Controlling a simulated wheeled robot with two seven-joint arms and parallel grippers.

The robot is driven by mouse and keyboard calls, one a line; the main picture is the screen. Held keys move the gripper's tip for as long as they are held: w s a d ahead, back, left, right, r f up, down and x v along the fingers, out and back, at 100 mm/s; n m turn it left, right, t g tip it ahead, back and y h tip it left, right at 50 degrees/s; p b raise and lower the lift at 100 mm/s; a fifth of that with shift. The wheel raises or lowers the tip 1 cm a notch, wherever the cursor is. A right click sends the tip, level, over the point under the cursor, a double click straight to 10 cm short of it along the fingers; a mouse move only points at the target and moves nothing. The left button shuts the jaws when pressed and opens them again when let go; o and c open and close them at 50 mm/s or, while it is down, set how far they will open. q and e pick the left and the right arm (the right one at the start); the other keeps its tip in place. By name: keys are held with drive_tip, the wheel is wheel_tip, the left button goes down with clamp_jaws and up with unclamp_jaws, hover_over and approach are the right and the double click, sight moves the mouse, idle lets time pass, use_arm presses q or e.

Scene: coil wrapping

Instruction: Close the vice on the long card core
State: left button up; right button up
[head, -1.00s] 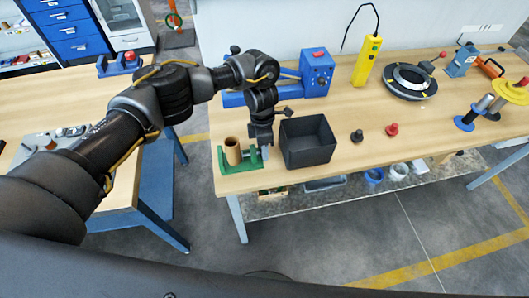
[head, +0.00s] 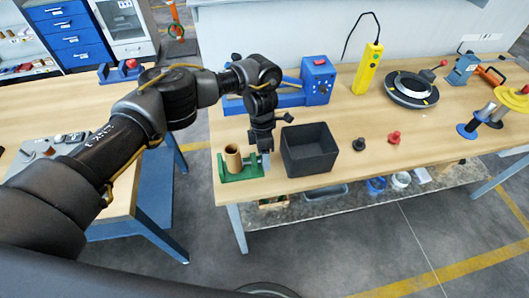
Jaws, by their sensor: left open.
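The green vice (head: 240,172) stands at the near left corner of the bench. The brown card core (head: 233,157) stands upright in it, between its jaws as far as I can see. My left gripper (head: 264,154) points down at the right side of the vice, beside its grey end part, and is open. Its fingertips are small in the picture, and I cannot tell whether they touch the vice. My right gripper is not in view.
A black open bin (head: 309,148) stands just right of my left gripper. A blue machine (head: 318,80) is behind. A black knob (head: 359,144) and a red knob (head: 394,137) lie to the right. The bench's front edge is close to the vice.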

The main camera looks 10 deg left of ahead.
use_arm(q)
drive_tip(key=b+v, duration=0.2)
drive_tip(key=v, duration=0.8)
drive_tip(key=shift+r+b, duration=0.3)
drive_tip(key=shift+r, duration=0.05)
drive_tip(key=shift+c, duration=0.2)
